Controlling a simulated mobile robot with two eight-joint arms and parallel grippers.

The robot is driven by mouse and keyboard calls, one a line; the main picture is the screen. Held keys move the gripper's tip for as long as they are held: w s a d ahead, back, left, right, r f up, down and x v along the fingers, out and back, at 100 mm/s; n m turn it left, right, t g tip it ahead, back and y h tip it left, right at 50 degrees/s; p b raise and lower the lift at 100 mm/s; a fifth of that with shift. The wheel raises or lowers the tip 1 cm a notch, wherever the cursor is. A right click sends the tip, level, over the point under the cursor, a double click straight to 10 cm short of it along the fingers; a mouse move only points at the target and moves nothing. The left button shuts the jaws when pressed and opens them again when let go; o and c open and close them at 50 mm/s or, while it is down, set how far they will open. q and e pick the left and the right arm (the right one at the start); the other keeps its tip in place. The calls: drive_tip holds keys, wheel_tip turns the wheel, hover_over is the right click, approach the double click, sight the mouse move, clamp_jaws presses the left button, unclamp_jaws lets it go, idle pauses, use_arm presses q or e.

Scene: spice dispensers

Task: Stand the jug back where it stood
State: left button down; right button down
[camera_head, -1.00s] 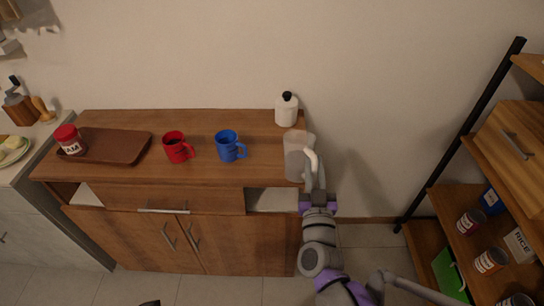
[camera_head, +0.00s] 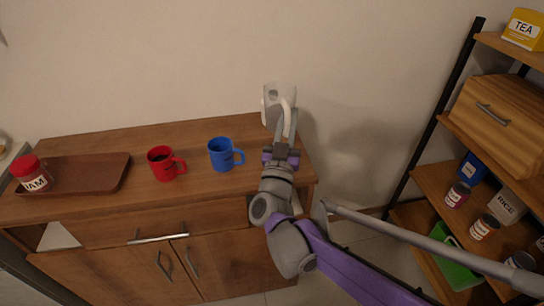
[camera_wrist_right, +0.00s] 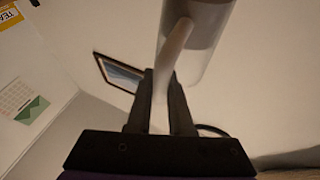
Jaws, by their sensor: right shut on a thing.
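The jug (camera_head: 269,108) is a see-through grey vessel with a white handle. It shows in the head view at the cabinet's back right corner, in front of the wall, and looks raised above the top; the gap beneath it is hard to judge. My right gripper (camera_head: 285,131) is shut on the jug's handle. In the right wrist view, the fingers (camera_wrist_right: 162,92) close around the white handle, with the jug's grey body (camera_wrist_right: 205,40) beyond. I cannot tell whether the jug is exactly upright. My left gripper is out of view.
A blue mug (camera_head: 220,155) and a red mug (camera_head: 161,166) stand on the wooden cabinet top (camera_head: 200,190). A shelf (camera_head: 430,182) with cans and boxes stands at the right.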

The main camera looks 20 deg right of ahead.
wheel_tip(320, 180, down, 10)
drive_tip(key=b, duration=0.3)
drive_tip(key=shift+d+r, duration=0.1)
drive_tip(key=shift+f+b, duration=0.2)
drive_tip(key=shift+b, duration=0.1)
drive_tip(key=c, duration=0.8)
unclamp_jaws()
drive_tip(key=shift+r, duration=0.1)
drive_tip(key=shift+r, duration=0.15)
drive_tip(key=v, duration=1.2)
